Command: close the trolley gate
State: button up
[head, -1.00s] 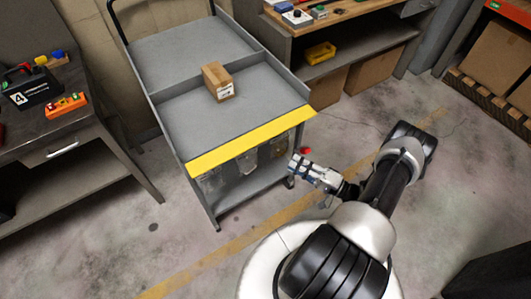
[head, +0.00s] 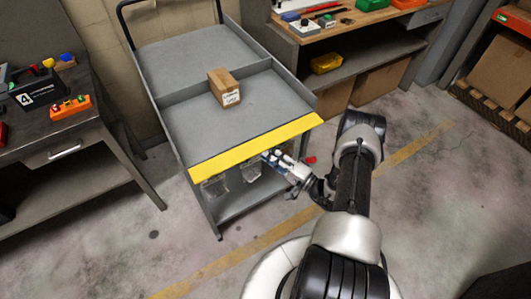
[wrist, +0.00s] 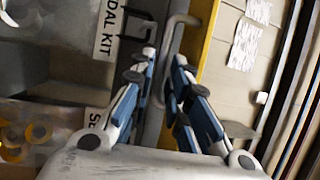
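The trolley (head: 245,104) is a grey two-deck cart at the centre of the head view. Its gate (head: 240,154) is a yellow panel along the near edge of the upper deck. Its broad face shows from above, and it appears tipped outward. My gripper (head: 268,157) is just under the gate's near edge, right of its middle. In the wrist view, my gripper (wrist: 164,62) has blue-sided fingers with a narrow gap between them. A grey bent handle (wrist: 173,38) shows at the fingertips, beside the yellow gate (wrist: 208,35). Contact with the handle cannot be made out.
A cardboard box (head: 224,88) sits on the trolley's upper deck. Clear bins (head: 216,186) hang below the gate. A dark workbench (head: 55,130) stands at left, and a wood-topped bench (head: 340,35) stands behind at right. The floor in front is clear.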

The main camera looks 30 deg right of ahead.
jog(key=shift+x, duration=1.2)
jog(key=shift+c, duration=0.3)
grip_shut()
